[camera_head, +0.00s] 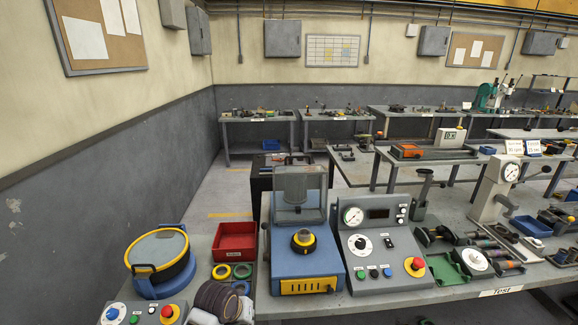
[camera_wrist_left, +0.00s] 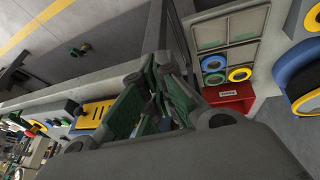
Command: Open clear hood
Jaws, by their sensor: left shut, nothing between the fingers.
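The clear hood (camera_head: 299,192) is a see-through grey box standing raised at the rear of the blue machine (camera_head: 274,262). The deck in front of it, with a round black and yellow piece (camera_head: 303,239), looks uncovered. The machine's yellow slotted front (camera_head: 308,285) faces me and also shows at left in the left wrist view (camera_wrist_left: 95,113). My left gripper (camera_wrist_left: 157,85), with green pads and dark links, is shut and empty in the left wrist view. I cannot make out its fingers in the head view, nor whether it touches the hood. My right gripper is not in view.
A red bin (camera_head: 235,242) and rings (camera_head: 222,271) lie left of the machine. A round yellow-and-blue device (camera_head: 160,255) stands further left. A control box (camera_head: 381,250) with gauge and red button stands close at right. Small parts crowd the bench beyond it.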

